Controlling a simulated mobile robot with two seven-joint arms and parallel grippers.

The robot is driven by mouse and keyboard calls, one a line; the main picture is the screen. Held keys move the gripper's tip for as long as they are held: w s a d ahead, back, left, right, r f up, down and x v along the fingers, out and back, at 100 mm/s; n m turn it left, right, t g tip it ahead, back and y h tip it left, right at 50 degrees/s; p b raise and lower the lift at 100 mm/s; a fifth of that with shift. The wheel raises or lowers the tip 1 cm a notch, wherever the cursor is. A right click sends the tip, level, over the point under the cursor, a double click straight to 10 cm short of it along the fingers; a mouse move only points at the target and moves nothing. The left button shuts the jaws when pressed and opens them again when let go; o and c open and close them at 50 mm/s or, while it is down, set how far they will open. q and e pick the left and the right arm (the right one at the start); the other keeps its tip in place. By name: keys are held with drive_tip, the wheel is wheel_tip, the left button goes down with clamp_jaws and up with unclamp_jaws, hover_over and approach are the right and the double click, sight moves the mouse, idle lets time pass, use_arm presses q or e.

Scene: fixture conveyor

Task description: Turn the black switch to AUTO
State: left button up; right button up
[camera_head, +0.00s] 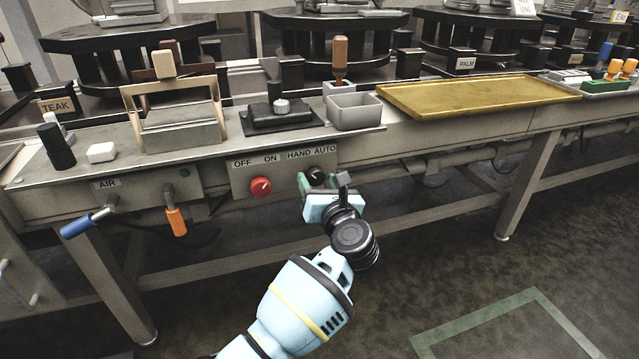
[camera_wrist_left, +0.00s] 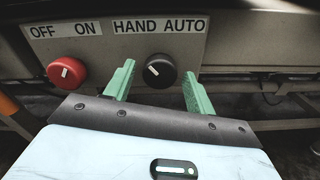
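The black switch (camera_wrist_left: 160,70) is a round knob under the HAND and AUTO labels on a grey panel (camera_wrist_left: 225,45). Its white mark points to the upper left, toward HAND. In the head view the black switch (camera_head: 317,175) is partly hidden by my left gripper (camera_head: 322,183). In the left wrist view the green fingers of my left gripper (camera_wrist_left: 158,85) are spread apart, one on each side of the knob and a little short of it, with nothing between the fingertips touching them. My right gripper is in neither view.
A red knob (camera_head: 260,187) under OFF and ON sits left of the black switch; it also shows in the left wrist view (camera_wrist_left: 67,70). An orange handle (camera_head: 175,220) and a blue handle (camera_head: 84,223) stick out further left. A grey bin (camera_head: 354,112) stands on the bench above.

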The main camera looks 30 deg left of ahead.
use_arm(q)
drive_tip(key=c, duration=0.9)
drive_tip(key=shift+o, duration=0.3)
drive_tip(key=shift+r+m+p, duration=0.15)
drive_tip(key=shift+m+p, duration=1.55)
drive_tip(key=shift+m, duration=0.1)
drive_tip(key=m+p, duration=0.2)
drive_tip(key=m, duration=0.1)
drive_tip(key=shift+m, duration=0.3)
drive_tip(key=m+p, duration=0.2)
drive_tip(key=m, duration=0.1)
drive_tip(key=shift+m, duration=0.3)
drive_tip(key=m+p, duration=0.2)
drive_tip(key=m, duration=0.1)
drive_tip(key=shift+m+p, duration=0.3)
drive_tip(key=shift+m, duration=0.6)
drive_tip(key=shift+f, duration=0.2)
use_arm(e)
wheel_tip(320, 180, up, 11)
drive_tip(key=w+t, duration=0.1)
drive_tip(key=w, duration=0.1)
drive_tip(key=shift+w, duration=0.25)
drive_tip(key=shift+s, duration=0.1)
use_arm(q)
drive_tip(key=shift+m, duration=0.3)
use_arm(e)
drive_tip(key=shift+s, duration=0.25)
